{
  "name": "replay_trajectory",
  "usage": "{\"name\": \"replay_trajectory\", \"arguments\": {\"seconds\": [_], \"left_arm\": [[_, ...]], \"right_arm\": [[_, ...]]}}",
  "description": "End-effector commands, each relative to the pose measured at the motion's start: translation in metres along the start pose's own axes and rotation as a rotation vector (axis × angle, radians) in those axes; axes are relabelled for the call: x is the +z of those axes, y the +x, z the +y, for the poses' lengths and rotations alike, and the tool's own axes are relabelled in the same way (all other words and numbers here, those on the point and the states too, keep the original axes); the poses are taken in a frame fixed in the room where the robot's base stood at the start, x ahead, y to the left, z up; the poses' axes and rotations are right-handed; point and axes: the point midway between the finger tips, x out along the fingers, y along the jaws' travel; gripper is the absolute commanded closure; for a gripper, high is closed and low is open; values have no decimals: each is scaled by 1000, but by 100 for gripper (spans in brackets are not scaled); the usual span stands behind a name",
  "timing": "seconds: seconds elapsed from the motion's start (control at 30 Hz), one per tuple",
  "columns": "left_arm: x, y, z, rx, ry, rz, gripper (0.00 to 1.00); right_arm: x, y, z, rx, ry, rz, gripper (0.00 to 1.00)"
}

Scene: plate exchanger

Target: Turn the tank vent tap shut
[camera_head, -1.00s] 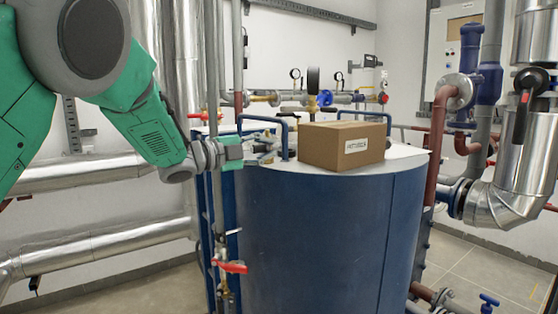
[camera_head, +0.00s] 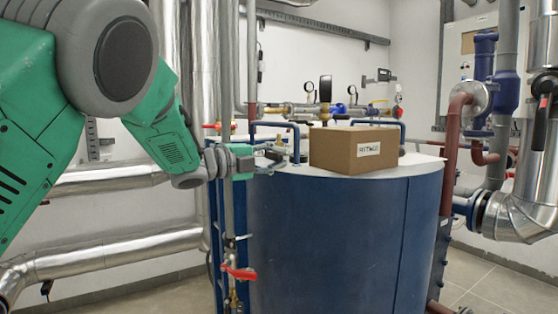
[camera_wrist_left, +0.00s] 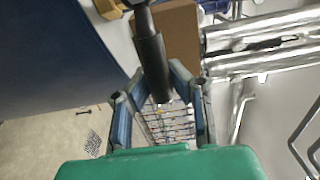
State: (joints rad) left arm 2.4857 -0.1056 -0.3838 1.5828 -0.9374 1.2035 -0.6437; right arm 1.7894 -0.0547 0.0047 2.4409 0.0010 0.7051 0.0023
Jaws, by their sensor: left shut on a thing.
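The blue tank (camera_head: 330,235) with its pale lid (camera_head: 408,163) stands in the middle of the head view. My left gripper (camera_head: 272,161) reaches in from the left over the lid's left edge. Brass fittings (camera_head: 283,145) show just beyond its fingertips. In the left wrist view a dark grey, rod-like tap handle (camera_wrist_left: 156,68) lies between the blue-grey fingers of the left gripper (camera_wrist_left: 158,84), which is shut on it. In the head view the handle is too small to make out clearly. My right gripper is not in view.
A cardboard box (camera_head: 357,150) sits on the lid right of the gripper. A blue rail (camera_head: 292,135) stands close behind the gripper. A red-handled tap (camera_head: 240,273) is on the vertical pipe below. Silver pipes (camera_head: 120,252) run along the left wall.

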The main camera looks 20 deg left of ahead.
Motion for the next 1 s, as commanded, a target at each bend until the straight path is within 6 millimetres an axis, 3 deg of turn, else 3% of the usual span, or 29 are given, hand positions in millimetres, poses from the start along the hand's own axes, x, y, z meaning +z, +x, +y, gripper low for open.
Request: {"name": "replay_trajectory", "arguments": {"seconds": [0.03, 0.1, 0.47, 0.57, 1.0], "left_arm": [[-1, 0, 9, 16, -6, 3, 77], [-1, 0, 9, 15, -6, 2, 61], [0, -4, 4, 7, -3, -1, 61], [1, -17, 4, 7, -4, -3, 61], [1, -102, 6, 8, -5, -1, 61]], "right_arm": [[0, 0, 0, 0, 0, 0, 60], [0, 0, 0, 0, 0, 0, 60], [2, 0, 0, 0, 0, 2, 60], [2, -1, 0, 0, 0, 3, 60], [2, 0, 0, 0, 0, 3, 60]]}}
